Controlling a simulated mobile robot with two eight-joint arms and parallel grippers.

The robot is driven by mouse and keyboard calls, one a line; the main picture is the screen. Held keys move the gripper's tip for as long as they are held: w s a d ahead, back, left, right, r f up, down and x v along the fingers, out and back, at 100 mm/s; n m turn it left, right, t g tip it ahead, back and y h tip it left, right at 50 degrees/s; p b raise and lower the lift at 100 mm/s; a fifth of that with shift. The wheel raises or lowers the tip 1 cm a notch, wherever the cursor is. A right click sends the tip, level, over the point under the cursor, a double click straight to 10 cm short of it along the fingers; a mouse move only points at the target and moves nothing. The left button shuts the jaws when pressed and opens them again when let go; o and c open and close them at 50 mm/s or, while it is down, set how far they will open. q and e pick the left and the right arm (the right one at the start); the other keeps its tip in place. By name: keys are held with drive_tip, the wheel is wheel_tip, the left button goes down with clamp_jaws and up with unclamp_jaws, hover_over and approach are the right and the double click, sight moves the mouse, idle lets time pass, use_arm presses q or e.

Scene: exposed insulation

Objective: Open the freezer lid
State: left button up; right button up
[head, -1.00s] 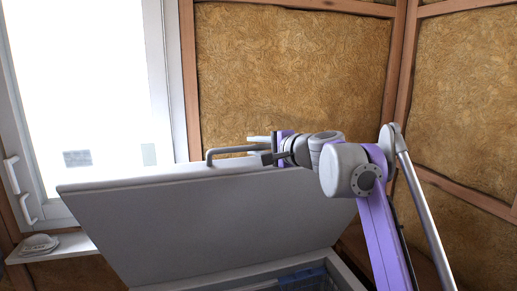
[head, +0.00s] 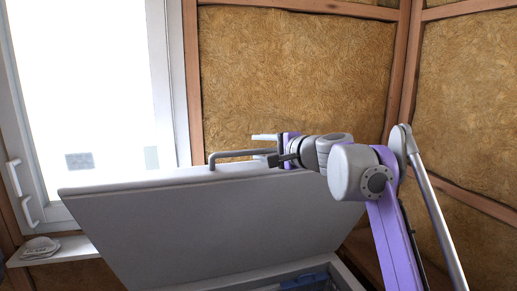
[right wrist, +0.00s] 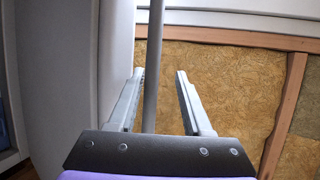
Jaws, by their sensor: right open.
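The freezer lid (head: 210,220) is a grey-white panel standing raised and tilted, its underside toward me in the head view. A grey bar handle (head: 232,153) runs along its upper edge. My right gripper (head: 267,148) is at the right end of the handle. In the right wrist view, the handle bar (right wrist: 152,65) passes between the two parted fingers of the gripper (right wrist: 160,73), nearer the left finger, with a gap to the right finger. Part of the freezer's opening (head: 300,280) shows below the lid, with something blue inside. My left gripper is out of view.
A bright window (head: 85,90) with white handles is at the left. A white sill (head: 75,248) below it holds a small pale object (head: 40,248). Insulated walls (head: 300,70) with wooden studs stand close behind the lid and to the right.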

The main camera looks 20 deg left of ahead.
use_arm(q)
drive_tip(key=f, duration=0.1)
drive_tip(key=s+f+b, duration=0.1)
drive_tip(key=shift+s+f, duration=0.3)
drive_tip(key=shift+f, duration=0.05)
use_arm(e)
drive_tip(key=v, duration=0.9)
drive_tip(key=shift+d, duration=0.2)
drive_tip(key=shift+s+r, duration=0.1)
